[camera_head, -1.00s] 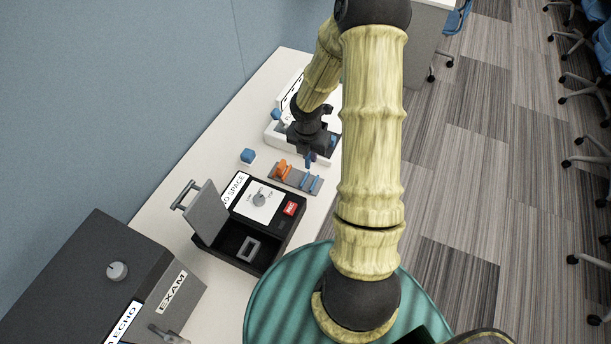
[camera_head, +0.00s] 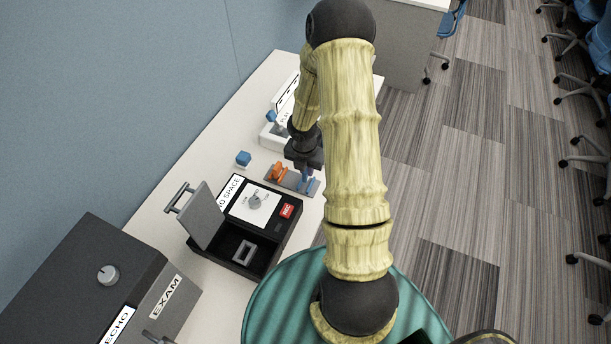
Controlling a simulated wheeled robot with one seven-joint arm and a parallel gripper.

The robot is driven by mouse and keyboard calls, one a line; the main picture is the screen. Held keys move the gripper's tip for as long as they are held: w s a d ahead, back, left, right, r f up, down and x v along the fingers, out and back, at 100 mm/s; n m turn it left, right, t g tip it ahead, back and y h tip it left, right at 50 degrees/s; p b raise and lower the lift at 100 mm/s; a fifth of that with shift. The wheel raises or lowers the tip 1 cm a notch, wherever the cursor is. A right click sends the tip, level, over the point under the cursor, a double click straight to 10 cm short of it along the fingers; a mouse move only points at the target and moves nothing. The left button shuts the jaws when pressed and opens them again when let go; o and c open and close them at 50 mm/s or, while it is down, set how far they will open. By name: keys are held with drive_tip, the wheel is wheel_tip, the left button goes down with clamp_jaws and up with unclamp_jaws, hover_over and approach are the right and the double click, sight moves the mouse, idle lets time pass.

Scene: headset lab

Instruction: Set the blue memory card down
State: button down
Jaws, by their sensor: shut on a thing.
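My gripper (camera_head: 304,168) is shut on the blue memory card (camera_head: 307,177), mostly hidden under the dark jaws. It is low over the right part of a small grey tray (camera_head: 291,187), which has upright blue pieces. I cannot tell whether the card touches the tray or which blue part belongs to the card. An orange piece (camera_head: 279,172) stands in the tray's left part, beside the gripper.
A black case (camera_head: 270,243) with its grey lid raised stands nearer on the white table. A blue cube (camera_head: 243,158) sits left of the tray. A white device (camera_head: 271,138) is behind. A dark EXAM box (camera_head: 75,285) fills the lower left.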

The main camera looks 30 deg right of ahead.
sight(306, 176)
drive_tip(key=shift+a+f+b, duration=0.15)
drive_tip(key=shift+f+b, duration=0.45)
drive_tip(key=shift+f, duration=1.25)
drive_tip(key=shift+f, duration=0.1)
drive_tip(key=c, duration=1.4)
unclamp_jaws()
drive_tip(key=shift+w, duration=0.1)
drive_tip(key=r+p, duration=0.1)
drive_tip(key=r, duration=0.3)
drive_tip(key=r+p, duration=0.1)
drive_tip(key=r, duration=0.3)
drive_tip(key=s+a+r+p, duration=0.1)
drive_tip(key=r, duration=0.3)
